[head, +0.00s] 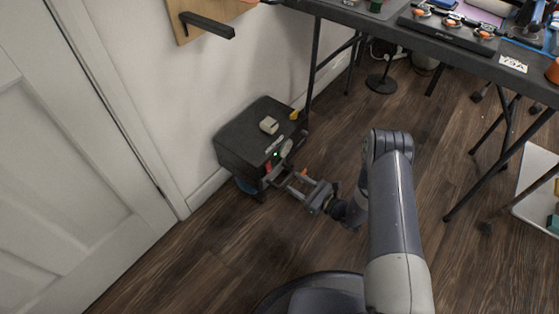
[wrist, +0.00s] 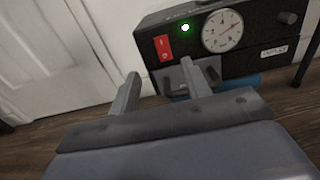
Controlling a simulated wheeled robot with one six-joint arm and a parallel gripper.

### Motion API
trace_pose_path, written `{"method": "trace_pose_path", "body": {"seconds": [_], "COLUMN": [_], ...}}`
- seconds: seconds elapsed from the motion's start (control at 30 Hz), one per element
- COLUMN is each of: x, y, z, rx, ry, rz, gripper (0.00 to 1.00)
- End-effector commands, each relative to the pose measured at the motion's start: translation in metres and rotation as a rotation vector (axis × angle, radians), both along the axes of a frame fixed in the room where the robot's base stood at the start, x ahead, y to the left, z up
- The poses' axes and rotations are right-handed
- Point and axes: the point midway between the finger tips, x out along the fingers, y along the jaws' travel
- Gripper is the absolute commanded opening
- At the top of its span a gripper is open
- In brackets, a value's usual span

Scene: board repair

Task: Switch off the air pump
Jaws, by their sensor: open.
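The air pump (head: 240,138) is a dark box on the floor against the wall, below the left end of the table. In the wrist view its front panel (wrist: 258,60) shows a red rocker switch (wrist: 163,47), a lit green light (wrist: 185,28), a round white gauge (wrist: 222,31) and a dark knob. My gripper (head: 288,180) is in front of this panel, fingers pointing at it. In the wrist view my gripper (wrist: 160,82) is open and empty, its fingertips just below the switch. I cannot tell whether a fingertip touches the panel.
A dark work table (head: 420,35) with tools stands at the upper right on thin folding legs. A white door (head: 60,170) is at the left. A round black stand base (head: 381,84) is under the table. The wooden floor (head: 215,270) in front is clear.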

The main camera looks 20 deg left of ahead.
Motion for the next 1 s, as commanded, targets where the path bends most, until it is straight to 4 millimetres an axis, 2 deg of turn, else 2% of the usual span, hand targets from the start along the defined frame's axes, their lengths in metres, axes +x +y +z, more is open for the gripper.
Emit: {"method": "trace_pose_path", "body": {"seconds": [0.17,0.6,0.8,1.0], "x": [0.006,0.035,0.041,0.042], "y": [0.013,0.084,0.098,0.099], "z": [-0.004,-0.004,-0.002,-0.002], "rx": [0.004,0.003,0.004,0.004], "ry": [-0.002,-0.002,0.001,0.001], "rz": [-0.007,-0.006,-0.008,-0.009], "gripper": [0.45,0.45,0.45,0.45]}}
